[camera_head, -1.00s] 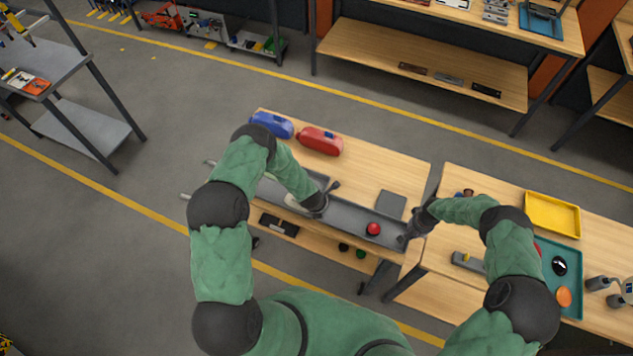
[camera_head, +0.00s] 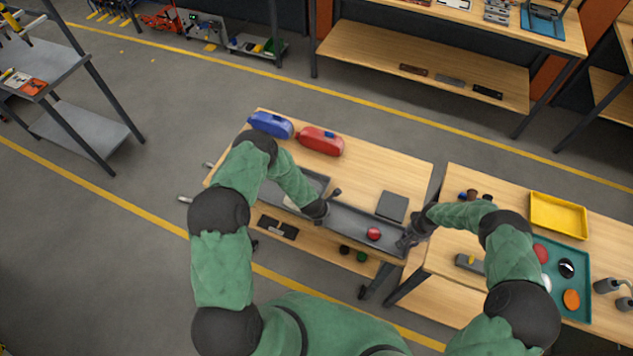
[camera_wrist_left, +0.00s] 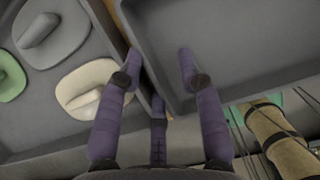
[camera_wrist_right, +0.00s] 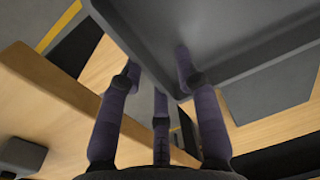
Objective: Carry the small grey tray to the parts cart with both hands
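The small grey tray (camera_head: 350,222) is long and shallow and lies along the near side of the wooden bench. A red round thing (camera_head: 374,234) sits in it. Finger contact is partly hidden. I cannot tell which stand is the parts cart.
A second grey tray (camera_head: 311,181) with flat pieces lies just left. Blue (camera_head: 271,124) and red (camera_head: 320,141) bottles and a grey pad (camera_head: 392,207) are behind. A second bench at right holds a yellow tray (camera_head: 558,231) and teal tray (camera_head: 581,306). A grey shelf unit (camera_head: 80,128) stands left; floor between is clear.

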